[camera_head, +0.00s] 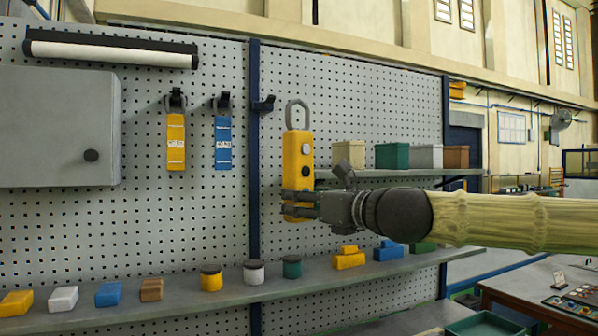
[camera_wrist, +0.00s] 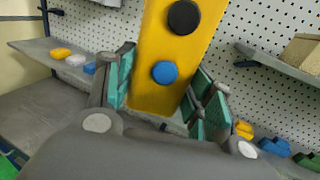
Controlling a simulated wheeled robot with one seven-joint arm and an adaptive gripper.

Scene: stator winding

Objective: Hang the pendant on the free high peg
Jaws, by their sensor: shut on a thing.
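The yellow pendant (camera_head: 298,155) has a grey loop at its top and dark buttons on its face. My gripper (camera_head: 300,205) is shut on its lower part and holds it upright in front of the pegboard. The pendant also shows in the wrist view (camera_wrist: 172,60) between the finger pads, with a black and a blue button; its top is out of that view. Two other pegs hold a yellow tag (camera_head: 176,142) and a blue tag (camera_head: 222,142).
A grey cabinet (camera_head: 60,128) and a lamp bar (camera_head: 110,50) are at the left. A shelf (camera_head: 400,173) with several boxes is behind my gripper on the right. A lower shelf (camera_head: 180,303) carries several blocks and small jars.

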